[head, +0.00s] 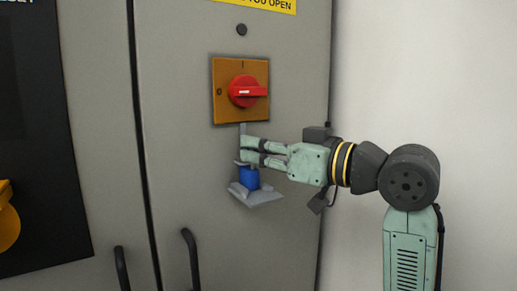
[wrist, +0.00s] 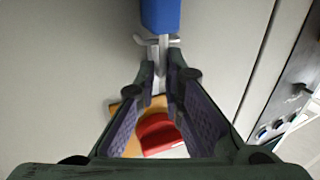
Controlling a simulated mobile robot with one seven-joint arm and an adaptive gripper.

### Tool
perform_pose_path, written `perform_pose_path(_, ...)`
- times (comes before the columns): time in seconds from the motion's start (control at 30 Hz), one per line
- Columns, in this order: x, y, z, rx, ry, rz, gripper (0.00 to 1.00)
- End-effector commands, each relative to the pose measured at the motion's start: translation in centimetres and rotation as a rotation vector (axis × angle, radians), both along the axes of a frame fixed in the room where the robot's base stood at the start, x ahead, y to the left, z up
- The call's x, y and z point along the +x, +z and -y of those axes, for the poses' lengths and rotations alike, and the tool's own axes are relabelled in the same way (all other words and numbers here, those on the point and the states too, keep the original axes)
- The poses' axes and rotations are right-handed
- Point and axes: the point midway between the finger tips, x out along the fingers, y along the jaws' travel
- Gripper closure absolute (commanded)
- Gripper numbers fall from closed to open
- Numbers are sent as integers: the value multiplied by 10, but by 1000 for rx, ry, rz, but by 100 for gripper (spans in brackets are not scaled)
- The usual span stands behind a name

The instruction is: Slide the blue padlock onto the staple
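The blue padlock (head: 249,178) sits upright at a grey ledge (head: 260,197) on the cabinet door, below the switch. In the wrist view its blue body (wrist: 160,15) is at the top edge, beyond my fingertips. My gripper (head: 246,149) comes from the right, just above the padlock, with its fingers apart one above the other. In the wrist view my gripper (wrist: 161,66) has a thin grey metal strip (wrist: 163,48) between its fingertips; I cannot tell whether this is staple or shackle. A grey tab (head: 243,129) hangs under the switch plate, partly hidden by my fingers.
A red rotary switch (head: 246,91) on an orange plate (head: 258,118) is just above my gripper. Black door handles (head: 191,259) stick out at the lower left. A yellow part (head: 8,222) is at the far left. The wall to the right is bare.

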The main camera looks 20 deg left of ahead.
Motion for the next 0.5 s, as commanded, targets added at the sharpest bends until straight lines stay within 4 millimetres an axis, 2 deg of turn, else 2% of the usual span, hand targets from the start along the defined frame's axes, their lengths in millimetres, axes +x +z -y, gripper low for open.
perform_pose_path(0.4,0,0,0,0,-1,0,100)
perform_pose_path(0.43,0,0,0,0,-1,0,92)
perform_pose_path(0.5,1,0,0,0,-1,0,88)
